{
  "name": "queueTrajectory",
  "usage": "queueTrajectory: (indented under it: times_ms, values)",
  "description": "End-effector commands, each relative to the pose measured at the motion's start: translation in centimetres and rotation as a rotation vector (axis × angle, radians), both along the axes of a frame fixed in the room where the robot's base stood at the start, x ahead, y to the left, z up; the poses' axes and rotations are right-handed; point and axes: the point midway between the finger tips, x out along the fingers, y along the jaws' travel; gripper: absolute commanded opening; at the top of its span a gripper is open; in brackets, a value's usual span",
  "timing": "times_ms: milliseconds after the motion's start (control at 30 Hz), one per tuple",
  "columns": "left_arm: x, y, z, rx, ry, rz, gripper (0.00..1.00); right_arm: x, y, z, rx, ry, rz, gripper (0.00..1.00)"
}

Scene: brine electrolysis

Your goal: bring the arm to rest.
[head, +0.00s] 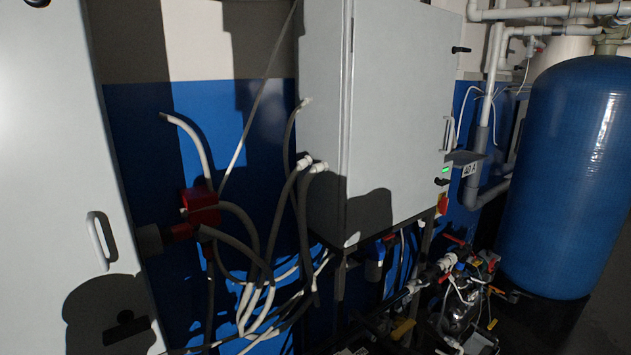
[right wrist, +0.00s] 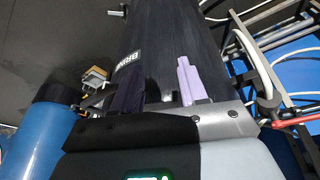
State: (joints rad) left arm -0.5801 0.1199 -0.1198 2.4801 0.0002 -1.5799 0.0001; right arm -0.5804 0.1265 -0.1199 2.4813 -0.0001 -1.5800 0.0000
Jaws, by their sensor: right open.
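My right gripper (right wrist: 156,78) shows in the right wrist view. Its two fingers, one dark purple and one pale lavender, stand apart with a gap between them, and nothing is seen held. A large dark cylinder (right wrist: 185,35) with a white label, partly hidden, lies beyond the fingers; I cannot tell how far off it is. No gripper or arm shows in the head view. My left gripper is in neither view.
In the head view, a grey cabinet (head: 400,120) stands mid-picture, with loose hoses (head: 250,235) hanging left of it. Another light cabinet (head: 55,150) is at left. A blue tank (head: 565,175) stands right. Pumps and pipes (head: 460,300) crowd the lower right.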

Motion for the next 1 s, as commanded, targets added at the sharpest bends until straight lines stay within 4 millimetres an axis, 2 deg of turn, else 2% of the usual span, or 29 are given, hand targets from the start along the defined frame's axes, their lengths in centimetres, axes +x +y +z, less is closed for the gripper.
queueTrajectory:
  times_ms: [33, 300, 500, 600, 733, 1000]
  values:
    - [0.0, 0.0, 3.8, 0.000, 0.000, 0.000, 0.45, 0.0, 0.0, 3.8, 0.000, 0.000, 0.000, 0.43]
    - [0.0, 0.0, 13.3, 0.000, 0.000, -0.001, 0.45, 0.0, 0.0, 13.3, 0.000, 0.001, -0.001, 0.43]
    - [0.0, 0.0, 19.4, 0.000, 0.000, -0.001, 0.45, 0.0, 0.1, 19.4, 0.004, 0.000, -0.003, 0.43]
    - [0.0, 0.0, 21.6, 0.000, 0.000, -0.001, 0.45, 0.0, 0.2, 21.7, 0.007, 0.000, -0.004, 0.43]
    - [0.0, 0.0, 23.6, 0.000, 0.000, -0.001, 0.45, 0.0, 0.2, 23.6, 0.010, -0.001, -0.006, 0.43]
    - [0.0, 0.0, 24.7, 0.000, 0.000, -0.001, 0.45, 0.0, 0.2, 24.7, 0.009, 0.000, -0.006, 0.43]
